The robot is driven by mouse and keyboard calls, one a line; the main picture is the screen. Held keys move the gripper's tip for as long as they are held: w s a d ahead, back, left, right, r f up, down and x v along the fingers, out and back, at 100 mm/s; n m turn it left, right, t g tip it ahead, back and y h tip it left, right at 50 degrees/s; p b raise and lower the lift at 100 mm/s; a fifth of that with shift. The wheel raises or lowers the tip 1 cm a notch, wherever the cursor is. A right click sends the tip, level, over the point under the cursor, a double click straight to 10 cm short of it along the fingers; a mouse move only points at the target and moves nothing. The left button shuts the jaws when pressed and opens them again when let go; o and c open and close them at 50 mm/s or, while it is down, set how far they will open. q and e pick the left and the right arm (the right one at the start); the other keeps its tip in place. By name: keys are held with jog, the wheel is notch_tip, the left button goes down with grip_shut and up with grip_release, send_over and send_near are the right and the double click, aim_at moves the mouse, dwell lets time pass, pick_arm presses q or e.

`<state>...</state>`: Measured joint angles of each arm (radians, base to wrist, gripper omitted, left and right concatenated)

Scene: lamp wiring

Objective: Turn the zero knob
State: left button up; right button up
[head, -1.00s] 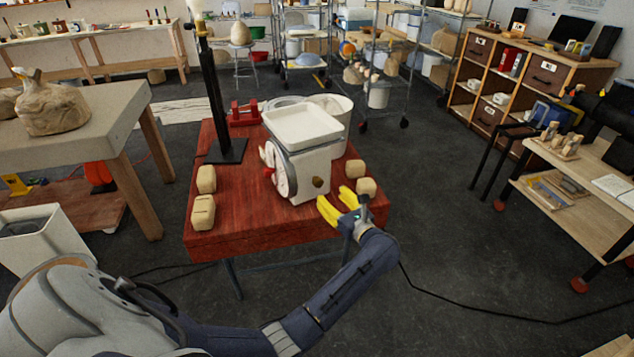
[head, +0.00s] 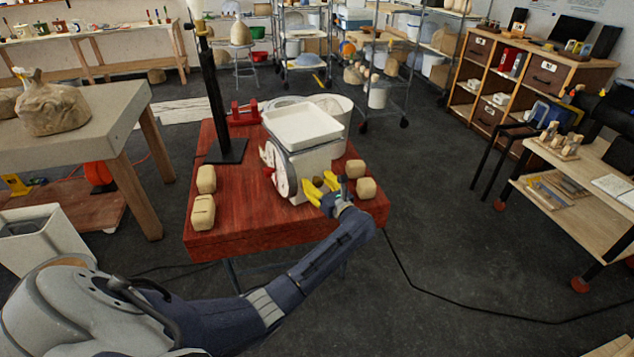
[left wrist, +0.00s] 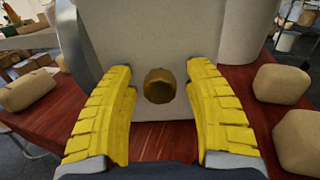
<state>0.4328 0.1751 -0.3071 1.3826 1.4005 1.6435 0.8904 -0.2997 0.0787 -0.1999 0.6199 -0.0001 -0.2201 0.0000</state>
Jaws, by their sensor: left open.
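A white weighing scale (head: 302,164) with a flat tray (head: 302,126) on top and a round dial (head: 278,171) on its left side stands on the red table. In the left wrist view, a round brass-brown knob (left wrist: 159,86) sticks out low on the scale's pale side face (left wrist: 150,40). My left gripper (head: 320,184) is open, with its yellow fingers pointing at that face. In the left wrist view the fingers (left wrist: 160,100) stand to either side of the knob, with a gap on each side. In the head view the gripper hides the knob. My right gripper is not in view.
A black lamp stand (head: 226,150) and a white bucket (head: 335,108) stand behind. The table's front middle is clear.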

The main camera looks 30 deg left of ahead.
pick_arm(q)
jog(key=shift+c, duration=0.4)
grip_shut()
jog(key=shift+m, duration=0.8)
jog(key=shift+o, duration=0.4)
grip_release()
jog(key=shift+d, duration=0.1)
jog(key=v, duration=1.2)
